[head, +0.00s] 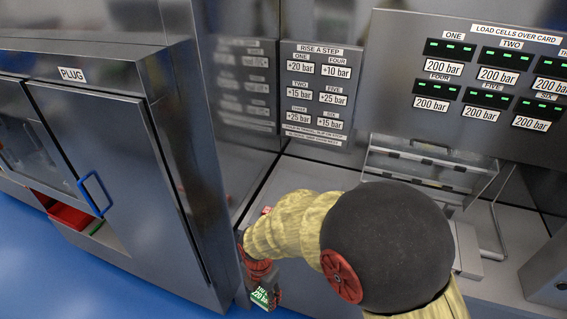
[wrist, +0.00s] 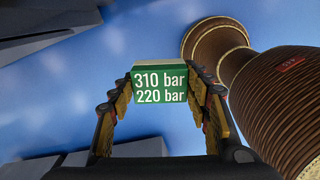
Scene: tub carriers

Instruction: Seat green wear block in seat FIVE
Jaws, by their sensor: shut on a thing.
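A green wear block (wrist: 160,84) with white lettering "310 bar" and "220 bar" is held between the fingers of my gripper (wrist: 161,95) in the wrist view. In the head view the same block (head: 262,298) shows small at the lower end of my gripper (head: 260,285), over the blue floor beside the cabinet's edge. My arm covers much of the lower middle of the head view. I cannot make out seat FIVE itself; a readout labelled FIVE (head: 485,99) shows 200 bar on the upper right panel.
A steel cabinet (head: 110,170) marked PLUG, with a blue handle (head: 95,194), stands at left. Below its door are red and green items. A "RISE A STEP" card (head: 318,95) hangs at the back. A steel worktop (head: 300,180) with a clear-panelled frame (head: 425,165) lies behind my arm.

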